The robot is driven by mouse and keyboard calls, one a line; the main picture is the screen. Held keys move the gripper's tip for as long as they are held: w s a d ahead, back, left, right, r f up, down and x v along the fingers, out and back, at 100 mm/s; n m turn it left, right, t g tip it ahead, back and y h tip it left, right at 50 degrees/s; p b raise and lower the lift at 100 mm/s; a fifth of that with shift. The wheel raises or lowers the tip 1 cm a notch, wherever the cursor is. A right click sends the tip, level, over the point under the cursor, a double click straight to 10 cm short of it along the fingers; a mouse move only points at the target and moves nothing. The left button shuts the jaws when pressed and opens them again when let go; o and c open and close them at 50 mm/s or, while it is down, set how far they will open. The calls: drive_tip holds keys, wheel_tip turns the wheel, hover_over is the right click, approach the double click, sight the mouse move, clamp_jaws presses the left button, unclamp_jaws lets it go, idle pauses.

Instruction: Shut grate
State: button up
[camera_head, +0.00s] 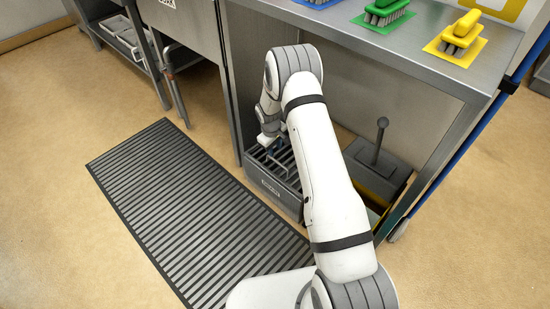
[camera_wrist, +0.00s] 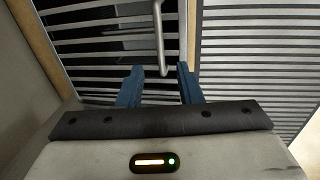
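A grey box with a barred grate (camera_head: 282,160) on top stands on the floor under the steel bench, partly hidden by my arm. In the wrist view the grate (camera_wrist: 90,48) shows as light bars over a dark interior. A thin metal handle (camera_wrist: 159,30) runs over the bars, its near end between my fingers. My gripper (camera_wrist: 158,74) has its two blue fingers apart, one on each side of that end. I cannot tell whether they touch it. In the head view my gripper (camera_head: 272,146) is low over the grate. How far the grate stands open is unclear.
A long slatted floor grating (camera_head: 190,205) lies left of the box. A dark bin (camera_head: 375,178) with an upright lever stands to the right. Brushes (camera_head: 385,12) sit on the bench top (camera_head: 400,48) above my arm. The tan floor at left is clear.

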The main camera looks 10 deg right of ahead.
sight(277, 162)
drive_tip(key=f+b, duration=0.1)
drive_tip(key=f, duration=0.4)
drive_tip(key=d+f+b, duration=0.1)
drive_tip(key=f, duration=0.2)
drive_tip(key=shift+w+f+b, duration=0.15)
drive_tip(key=shift+w+b, duration=0.15)
drive_tip(key=shift+w, duration=0.05)
drive_tip(key=shift+a, duration=0.1)
clamp_jaws()
